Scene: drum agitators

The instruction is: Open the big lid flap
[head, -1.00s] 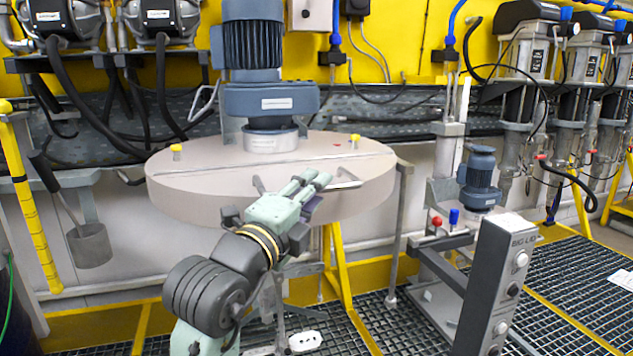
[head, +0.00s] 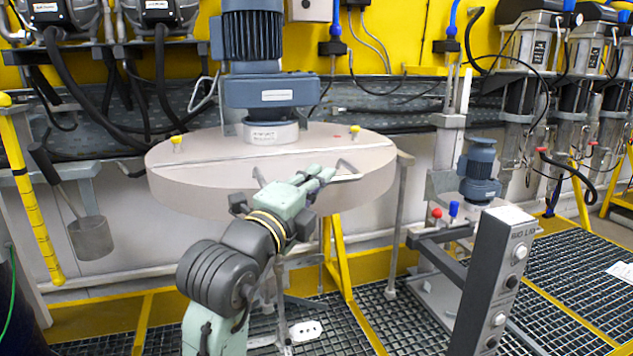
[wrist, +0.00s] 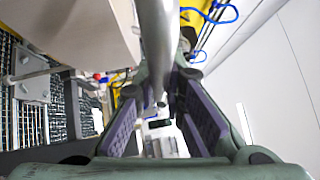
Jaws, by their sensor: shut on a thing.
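The big lid (head: 215,180) is a round beige cover with a blue motor on its rear half. A straight seam crosses it, and the front flap (head: 300,168) lies flat and level with the rest. A grey bar handle (head: 347,174) is on the flap's front right. My gripper (head: 325,175) reaches over the flap's front edge to this handle. In the wrist view the grey bar (wrist: 155,35) runs between the two purple-padded fingers of my gripper (wrist: 160,100), which are shut on it. The exact contact is partly hidden.
A grey control post (head: 490,280) marked BIG LID stands at the right. A small blue motor (head: 480,170) sits on a stand behind it. Yellow frame legs (head: 340,255) stand under the lid. Open grating floor (head: 575,265) lies at the right.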

